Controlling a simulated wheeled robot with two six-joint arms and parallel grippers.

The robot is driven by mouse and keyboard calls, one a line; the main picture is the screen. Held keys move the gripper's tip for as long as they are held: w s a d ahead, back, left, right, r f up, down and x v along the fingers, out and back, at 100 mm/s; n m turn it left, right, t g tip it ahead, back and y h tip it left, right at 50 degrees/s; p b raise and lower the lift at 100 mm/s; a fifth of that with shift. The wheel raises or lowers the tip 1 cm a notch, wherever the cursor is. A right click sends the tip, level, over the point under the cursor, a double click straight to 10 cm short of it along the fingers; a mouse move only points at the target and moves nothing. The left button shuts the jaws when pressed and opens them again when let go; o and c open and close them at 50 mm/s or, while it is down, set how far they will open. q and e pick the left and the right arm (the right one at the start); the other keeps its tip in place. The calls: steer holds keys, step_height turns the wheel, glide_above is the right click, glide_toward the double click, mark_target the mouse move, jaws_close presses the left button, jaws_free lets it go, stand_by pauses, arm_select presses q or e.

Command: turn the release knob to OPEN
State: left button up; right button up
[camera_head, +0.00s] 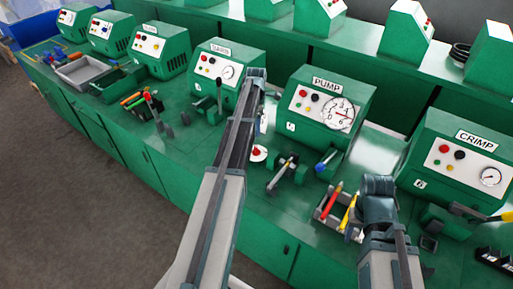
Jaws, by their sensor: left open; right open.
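A small red knob on a white disc (258,153) sits on the bench in front of the green PUMP unit (327,83); it may be the release knob, but its markings are too small to read. A blue-ended handle (326,162) stands at the pump's front right. The pump's face carries a round gauge (340,113). My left arm reaches past the red knob, and its gripper (262,112), open, is mostly hidden behind the arm, left of the pump. My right gripper (378,187) is open between the pump and CRIMP units, its fingers mostly hidden. I see nothing held.
The green CRIMP unit (460,158) with a yellow-handled lever stands at right. A small tray (329,213) with red and yellow tools lies left of my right arm. A clamp-like tool (282,174) is before the pump. More green units and a grey tray (80,71) line the left.

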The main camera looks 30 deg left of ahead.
mark_target(256, 148)
arm_select(q)
step_height(256, 148, down, 13)
steer(key=b, duration=1.2)
steer(key=shift+r, duration=0.2)
jaws_close()
